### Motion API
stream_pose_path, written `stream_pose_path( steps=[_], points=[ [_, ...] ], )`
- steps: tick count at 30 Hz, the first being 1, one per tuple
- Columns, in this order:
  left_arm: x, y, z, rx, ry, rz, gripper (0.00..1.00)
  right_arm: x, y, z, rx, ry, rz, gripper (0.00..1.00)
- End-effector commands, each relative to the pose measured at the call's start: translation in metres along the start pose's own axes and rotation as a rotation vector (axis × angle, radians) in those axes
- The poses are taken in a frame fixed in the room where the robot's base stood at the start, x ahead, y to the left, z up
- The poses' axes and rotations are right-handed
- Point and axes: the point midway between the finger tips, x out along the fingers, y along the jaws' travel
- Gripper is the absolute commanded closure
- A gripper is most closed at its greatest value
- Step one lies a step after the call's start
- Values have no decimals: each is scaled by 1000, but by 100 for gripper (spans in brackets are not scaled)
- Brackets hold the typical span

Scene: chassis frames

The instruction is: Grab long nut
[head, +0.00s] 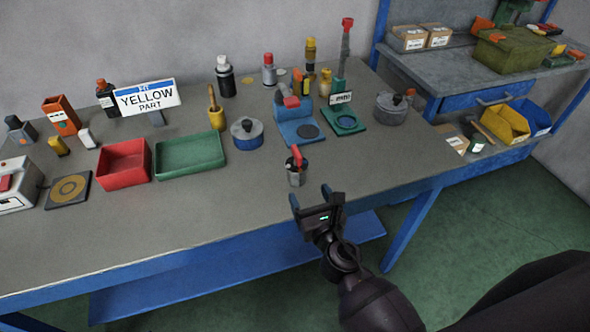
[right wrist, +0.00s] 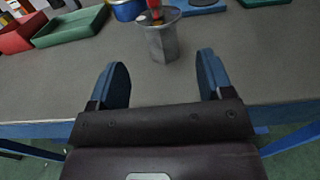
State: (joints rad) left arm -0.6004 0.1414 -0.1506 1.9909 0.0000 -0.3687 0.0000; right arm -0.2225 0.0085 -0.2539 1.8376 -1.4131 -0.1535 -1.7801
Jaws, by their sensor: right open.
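A grey, faceted metal piece (head: 295,178), which looks like the long nut, stands upright near the table's front edge, with a red piece (head: 298,156) rising at its top. It also shows in the right wrist view (right wrist: 163,44), beyond the fingers and roughly centred between them. I cannot tell whether the red piece is part of it. My right gripper (head: 309,196) is open and empty, just in front of the grey piece and apart from it; its two blue fingers show in the right wrist view (right wrist: 162,66). My left gripper is not in view.
On the grey table (head: 225,215), a red tray (head: 124,163), a green tray (head: 190,155), a blue round pot (head: 247,135) and a blue stand (head: 297,126) lie behind. A grey lidded pot (head: 391,109) is at the right. The front left of the table is clear.

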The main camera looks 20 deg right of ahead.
Motion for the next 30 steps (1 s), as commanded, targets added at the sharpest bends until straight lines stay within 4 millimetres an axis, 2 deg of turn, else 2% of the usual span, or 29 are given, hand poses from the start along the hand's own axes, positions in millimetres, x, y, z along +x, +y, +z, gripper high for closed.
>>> stream_pose_path(
  steps=[6,14,24,30],
  points=[
    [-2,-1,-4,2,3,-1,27,31,0,2,4,-2,0,27],
    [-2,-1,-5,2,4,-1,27,46,0,0,5,0,0,27],
    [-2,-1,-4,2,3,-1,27,86,0,0,7,0,-1,27],
    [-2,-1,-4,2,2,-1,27,96,0,0,7,1,-1,27]
  ],
)
